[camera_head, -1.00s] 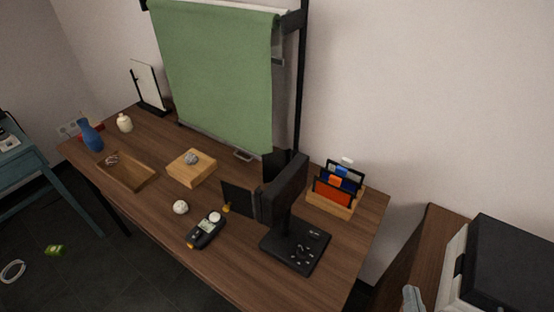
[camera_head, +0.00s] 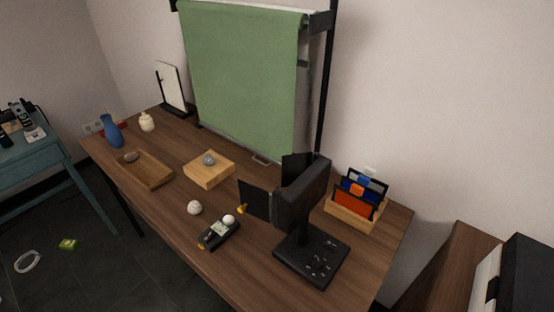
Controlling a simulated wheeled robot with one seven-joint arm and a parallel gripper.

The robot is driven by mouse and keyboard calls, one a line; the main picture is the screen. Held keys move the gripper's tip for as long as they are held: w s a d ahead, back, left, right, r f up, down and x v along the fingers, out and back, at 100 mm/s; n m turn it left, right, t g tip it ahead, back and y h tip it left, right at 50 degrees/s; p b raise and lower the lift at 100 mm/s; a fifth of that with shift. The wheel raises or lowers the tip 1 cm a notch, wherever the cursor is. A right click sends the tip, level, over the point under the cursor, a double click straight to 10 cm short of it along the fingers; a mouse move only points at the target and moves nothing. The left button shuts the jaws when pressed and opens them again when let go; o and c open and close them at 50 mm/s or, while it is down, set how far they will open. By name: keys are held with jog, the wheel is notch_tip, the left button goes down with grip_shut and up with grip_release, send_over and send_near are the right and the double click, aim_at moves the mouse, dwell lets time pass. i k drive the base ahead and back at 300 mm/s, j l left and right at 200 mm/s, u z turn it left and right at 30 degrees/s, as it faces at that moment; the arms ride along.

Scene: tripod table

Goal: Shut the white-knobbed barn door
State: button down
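A black studio lamp (camera_head: 303,197) stands on a black control base (camera_head: 311,259) at the right part of the wooden table. One flat black barn door (camera_head: 256,199) sticks out from the left of its head, with a yellow-orange knob (camera_head: 241,210) at its outer edge. A second black flap (camera_head: 296,168) stands out behind the head and is partly hidden by it. Both flaps stand swung away from the head. I cannot make out a white knob on either flap. The lamp's front face is mostly hidden from this side. My gripper is not in view.
A light meter (camera_head: 219,234) and white ball (camera_head: 194,208) lie left of the lamp. A wooden block (camera_head: 209,172), tray (camera_head: 145,170) and blue vase (camera_head: 113,133) are farther left. A filter rack (camera_head: 351,213) stands right. A green backdrop (camera_head: 243,84) hangs behind.

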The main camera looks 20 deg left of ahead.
aim_at(293, 165)
jog(key=i+j, duration=0.15)
jog(key=j, duration=0.2)
jog(key=i+j, duration=0.15)
jog(key=j, duration=0.2)
jog(key=i+j, duration=0.15)
jog(key=j, duration=0.2)
jog(key=i+j, duration=0.15)
jog(key=j, duration=0.25)
jog(key=i+j, duration=0.15)
jog(key=j, duration=0.2)
